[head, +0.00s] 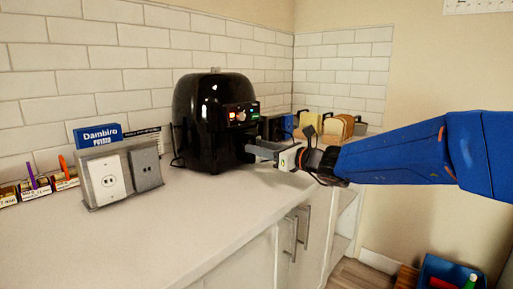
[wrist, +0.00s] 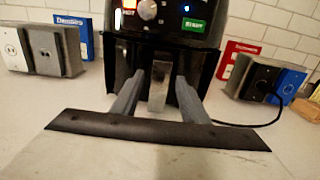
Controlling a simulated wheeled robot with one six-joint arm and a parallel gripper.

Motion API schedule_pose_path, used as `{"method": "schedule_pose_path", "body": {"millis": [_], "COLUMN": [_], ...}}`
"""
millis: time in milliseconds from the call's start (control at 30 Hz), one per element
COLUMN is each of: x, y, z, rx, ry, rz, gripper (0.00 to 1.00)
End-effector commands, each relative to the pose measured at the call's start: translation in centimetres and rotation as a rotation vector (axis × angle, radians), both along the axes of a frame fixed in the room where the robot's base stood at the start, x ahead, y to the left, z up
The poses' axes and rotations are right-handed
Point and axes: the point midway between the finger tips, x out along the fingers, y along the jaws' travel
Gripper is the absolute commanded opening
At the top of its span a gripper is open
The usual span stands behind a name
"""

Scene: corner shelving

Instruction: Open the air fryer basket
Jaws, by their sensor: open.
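A black air fryer (head: 203,110) stands on the white counter near the tiled wall, with its knob and lit control panel on the side facing my gripper. In the wrist view the air fryer (wrist: 205,15) fills the top middle, and its basket handle (wrist: 158,85), a light grey upright bar, shows on the lower front. My gripper (head: 252,153) is at the front of the air fryer. In the wrist view my open gripper (wrist: 158,92) has one grey finger on each side of the handle. I cannot tell whether either finger touches it. The basket appears closed.
Metal outlet boxes (head: 119,176) and a blue box (head: 98,133) stand left of the air fryer. Bread slices and other items (head: 338,127) stand beyond it. The counter (head: 160,225) in front is clear. A dark cable (wrist: 250,123) lies right of the air fryer.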

Motion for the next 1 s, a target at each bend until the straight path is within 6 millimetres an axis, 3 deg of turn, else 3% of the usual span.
{"method": "schedule_pose_path", "body": {"millis": [200, 500, 700, 1000], "x": [0.92, 1.03, 1.02, 0.49], "y": [1.26, 1.37, 1.35, 0.71], "z": [0.00, 0.00, 0.00, 0.04], "rx": [0.000, 0.000, 0.000, 0.001], "ry": [0.000, 0.000, 0.000, -0.001], "rz": [0.001, 0.000, 0.000, 0.000], "gripper": [0.41, 0.41, 0.00, 0.00]}}
